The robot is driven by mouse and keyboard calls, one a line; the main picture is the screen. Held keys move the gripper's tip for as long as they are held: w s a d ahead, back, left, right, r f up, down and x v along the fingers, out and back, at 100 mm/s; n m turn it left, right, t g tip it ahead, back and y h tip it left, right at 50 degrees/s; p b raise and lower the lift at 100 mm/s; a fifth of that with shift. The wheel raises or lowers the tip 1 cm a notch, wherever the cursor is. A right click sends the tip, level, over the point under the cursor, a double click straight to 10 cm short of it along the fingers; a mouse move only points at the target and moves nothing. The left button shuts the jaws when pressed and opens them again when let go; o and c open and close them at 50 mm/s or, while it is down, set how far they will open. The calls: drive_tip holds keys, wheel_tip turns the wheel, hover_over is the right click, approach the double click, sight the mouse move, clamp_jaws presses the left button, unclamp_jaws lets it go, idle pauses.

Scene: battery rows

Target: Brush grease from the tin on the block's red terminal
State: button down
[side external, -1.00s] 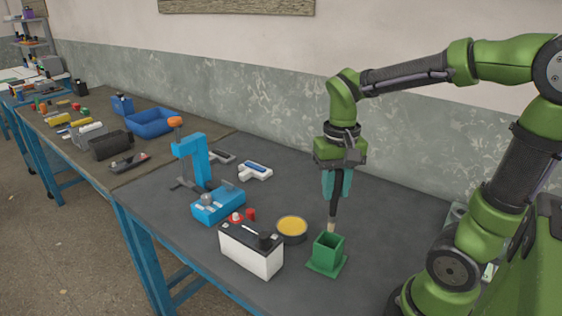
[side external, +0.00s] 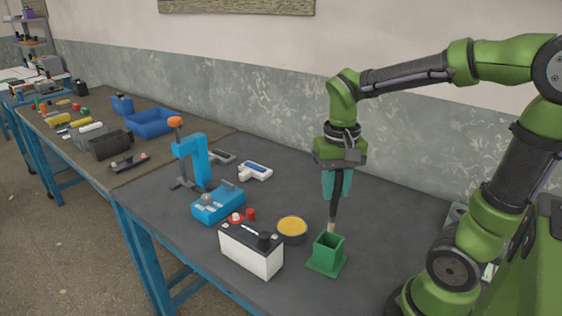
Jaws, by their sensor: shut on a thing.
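My gripper (side external: 336,190) is shut on a brush with a dark handle (side external: 334,212). The brush hangs upright with its pale bristle end (side external: 331,228) at the mouth of the green holder (side external: 327,256); I cannot tell whether the tip is inside it. The round tin (side external: 292,230) of yellow grease stands open to the left of the holder. The white and black battery block (side external: 251,249) stands left of the tin. Its red terminal (side external: 236,217) is on the left of its top, and a dark terminal or cap (side external: 265,240) is on the right.
A small red cap (side external: 250,213) is by the block's back edge. A blue device (side external: 217,203) and a blue stand with an orange knob (side external: 192,158) are behind the block. A white and blue tool (side external: 255,170) lies farther back. The table's right rear is clear.

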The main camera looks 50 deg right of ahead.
drive_tip(key=shift+f, duration=0.1)
drive_tip(key=shift+w+f, duration=0.25)
drive_tip(key=w+d, duration=0.3)
drive_tip(key=w, duration=0.9)
drive_tip(key=shift+a+f, duration=0.1)
drive_tip(key=shift+f, duration=3.3)
wheel_tip(320, 180, up, 7)
drive_tip(key=shift+a, duration=0.1)
